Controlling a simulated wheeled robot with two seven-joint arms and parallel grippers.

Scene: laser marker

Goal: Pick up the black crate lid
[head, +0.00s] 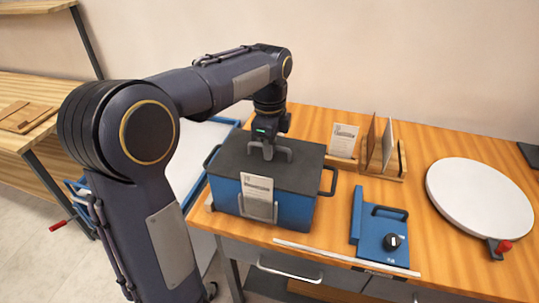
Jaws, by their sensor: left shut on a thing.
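The black crate lid (233,160) lies flat on top of a blue crate (291,209) on the wooden table. The lid has a grey handle standing up near its middle. My left gripper (268,146) points down from above and is shut on that handle. The lid looks seated on the crate, and I see no clear gap between them. The fingertips are small and partly hidden against the handle. The crate has dark side handles and a white label card in a holder on its front. My right gripper does not show.
A wooden rack (378,165) with upright panels stands behind and right of the crate. A blue plate with a black knob (382,233) lies to the right. A round white disc (482,199) sits farther right. A drawer (290,265) is below the table edge.

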